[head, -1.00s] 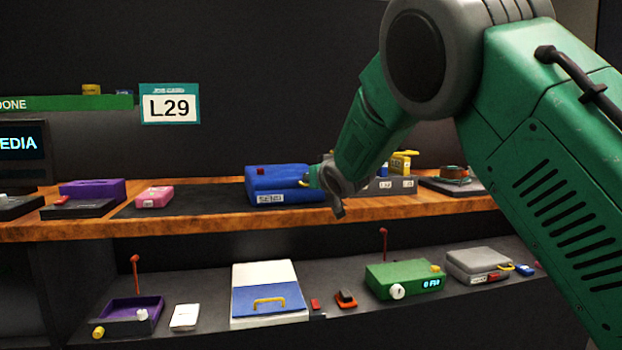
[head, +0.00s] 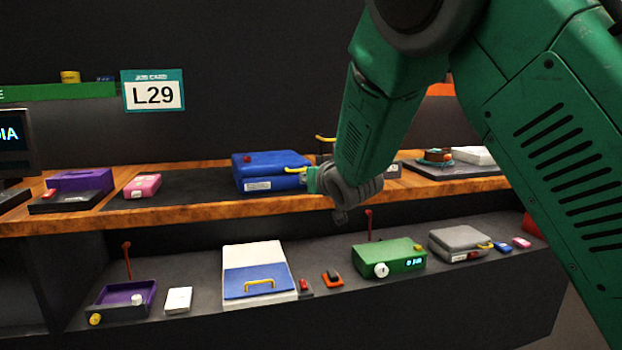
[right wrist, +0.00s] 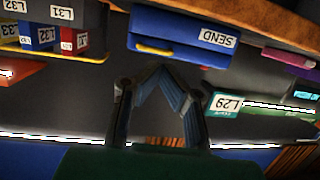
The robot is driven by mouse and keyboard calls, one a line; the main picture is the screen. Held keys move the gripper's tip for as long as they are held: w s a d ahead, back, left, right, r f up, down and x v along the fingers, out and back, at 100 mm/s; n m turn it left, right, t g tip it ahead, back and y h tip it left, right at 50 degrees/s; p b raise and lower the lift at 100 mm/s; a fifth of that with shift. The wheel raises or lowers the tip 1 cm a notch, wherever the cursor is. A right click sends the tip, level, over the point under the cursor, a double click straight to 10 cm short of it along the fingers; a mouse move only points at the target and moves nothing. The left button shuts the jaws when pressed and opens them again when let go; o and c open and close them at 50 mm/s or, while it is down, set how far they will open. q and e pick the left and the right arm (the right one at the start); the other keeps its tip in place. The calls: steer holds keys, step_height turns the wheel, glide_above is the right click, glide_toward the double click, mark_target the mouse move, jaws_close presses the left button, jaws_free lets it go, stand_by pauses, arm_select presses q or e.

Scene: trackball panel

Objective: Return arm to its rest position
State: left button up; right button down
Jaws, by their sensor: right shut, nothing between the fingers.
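My right arm comes in from the right in the head view. Whether the wrist touches the box I cannot tell. My left gripper is out of view.
A pink box (head: 142,186) and a purple box (head: 80,181) stand left on the wooden shelf. The lower shelf holds a purple tray (head: 125,300), a white and blue box (head: 258,275), a green box (head: 388,258) and a grey box (head: 460,243). An L29 card (head: 153,91) hangs behind.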

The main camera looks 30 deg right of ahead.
steer(key=s+a+f+g+y+p, duration=0.1)
steer(key=s+f+g, duration=0.1)
steer(key=s+f, duration=0.5)
steer(key=s+a+f+n+g+p, duration=0.1)
steer(key=s+a+f+g+p, duration=0.2)
steer(key=f, duration=0.8)
steer(key=s+f+g+y, duration=0.1)
steer(key=s+f+g, duration=0.1)
steer(key=s+f, duration=0.55)
steer(key=s+a+f+g+p, duration=0.1)
steer(key=s+f, duration=0.3)
steer(key=s, duration=0.5)
steer(key=s+a+f+n+g+p, duration=0.1)
steer(key=s+a+f+g, duration=0.2)
steer(key=s, duration=0.7)
steer(key=s+a+f+g+y+p, duration=0.1)
steer(key=s+a+f+g, duration=0.1)
steer(key=s+f, duration=0.3)
steer(key=s+g, duration=0.1)
steer(key=s, duration=0.3)
steer(key=shift+s+f+n+g, duration=0.3)
steer(key=shift+s+f+n, duration=0.1)
steer(key=shift+w, duration=0.15)
steer(key=shift+r, duration=0.1)
